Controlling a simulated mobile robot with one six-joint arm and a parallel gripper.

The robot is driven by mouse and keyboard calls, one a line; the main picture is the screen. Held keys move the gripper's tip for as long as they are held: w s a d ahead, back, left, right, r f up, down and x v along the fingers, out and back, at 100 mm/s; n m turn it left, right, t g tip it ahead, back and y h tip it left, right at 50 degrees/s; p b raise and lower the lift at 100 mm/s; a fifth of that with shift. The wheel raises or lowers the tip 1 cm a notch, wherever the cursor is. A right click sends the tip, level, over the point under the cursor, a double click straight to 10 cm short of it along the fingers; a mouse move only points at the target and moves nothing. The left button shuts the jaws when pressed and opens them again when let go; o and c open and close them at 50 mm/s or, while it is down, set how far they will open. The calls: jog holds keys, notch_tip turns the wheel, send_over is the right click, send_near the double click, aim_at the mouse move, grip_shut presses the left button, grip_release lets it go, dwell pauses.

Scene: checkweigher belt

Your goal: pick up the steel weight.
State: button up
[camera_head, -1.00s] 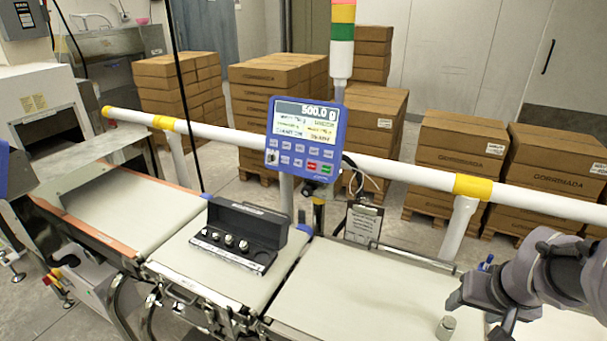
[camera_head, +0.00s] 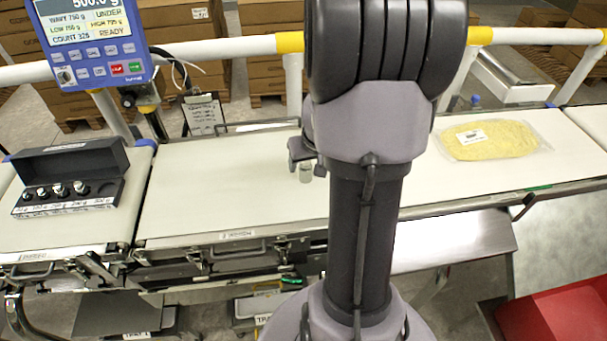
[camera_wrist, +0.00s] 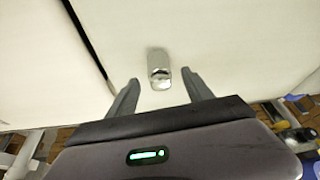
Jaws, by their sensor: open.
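The steel weight (camera_wrist: 158,68) is a small shiny cylinder with a knob, on the pale belt in the wrist view. In the head view the steel weight (camera_head: 306,174) shows just below my gripper (camera_head: 306,160), partly hidden by it. In the wrist view my gripper (camera_wrist: 160,92) is open, with one finger on each side of the near end of the weight and gaps between. The weight is not held. My arm hides part of the belt to the right in the head view.
An open black case (camera_head: 68,180) with several smaller weights stands on the left belt. A blue display panel (camera_head: 93,35) rises behind it. A bag of yellow product (camera_head: 490,139) lies on the right belt. A white rail (camera_head: 215,48) runs behind. The belt left of the weight is clear.

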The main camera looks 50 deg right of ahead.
jog(key=x, duration=0.2)
jog(key=shift+w+f+b, duration=0.15)
jog(key=shift+f+b, duration=0.15)
jog(key=shift+f, duration=0.1)
jog(key=shift+r, duration=0.2)
jog(key=shift+c, duration=0.7)
grip_shut()
